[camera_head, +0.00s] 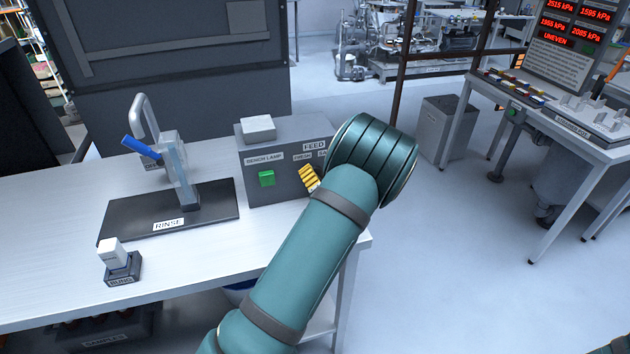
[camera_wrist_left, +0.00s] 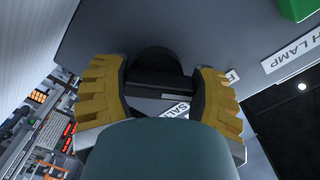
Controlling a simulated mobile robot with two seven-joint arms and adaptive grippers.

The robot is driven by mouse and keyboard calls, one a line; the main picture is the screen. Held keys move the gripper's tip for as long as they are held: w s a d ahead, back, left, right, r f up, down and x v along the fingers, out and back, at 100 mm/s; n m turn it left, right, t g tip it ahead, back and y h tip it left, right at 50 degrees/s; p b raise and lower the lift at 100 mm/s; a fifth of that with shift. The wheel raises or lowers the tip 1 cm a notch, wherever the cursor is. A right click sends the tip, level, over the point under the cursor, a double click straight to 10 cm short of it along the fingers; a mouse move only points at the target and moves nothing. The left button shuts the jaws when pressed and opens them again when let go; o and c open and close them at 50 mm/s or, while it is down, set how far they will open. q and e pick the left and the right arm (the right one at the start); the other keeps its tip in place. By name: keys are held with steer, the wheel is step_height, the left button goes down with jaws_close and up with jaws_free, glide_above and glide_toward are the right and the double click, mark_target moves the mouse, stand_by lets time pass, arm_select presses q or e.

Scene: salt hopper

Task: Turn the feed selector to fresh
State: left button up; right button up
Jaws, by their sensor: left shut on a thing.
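The grey control box (camera_head: 285,180) stands at the back right of the bench, with a FEED label and a FRESH label on its front. My left gripper (camera_wrist_left: 157,82) is at the box's front. In the left wrist view its yellow fingers close on the black feed selector (camera_wrist_left: 155,62) from both sides. In the head view only one yellow finger (camera_head: 309,178) shows, and my arm hides the selector. I cannot tell which label the selector points to. My right gripper is out of view.
A green bench lamp button (camera_head: 267,178) is on the box, left of the finger. A rinse stand (camera_head: 180,175) with a blue lever and a bung (camera_head: 112,252) in a holder are on the bench (camera_head: 200,262). Open floor lies to the right.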

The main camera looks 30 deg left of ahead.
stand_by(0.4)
arm_select(q)
steer(key=o, duration=1.2)
steer(key=shift+s+d, duration=0.1)
steer(key=v, duration=1.2)
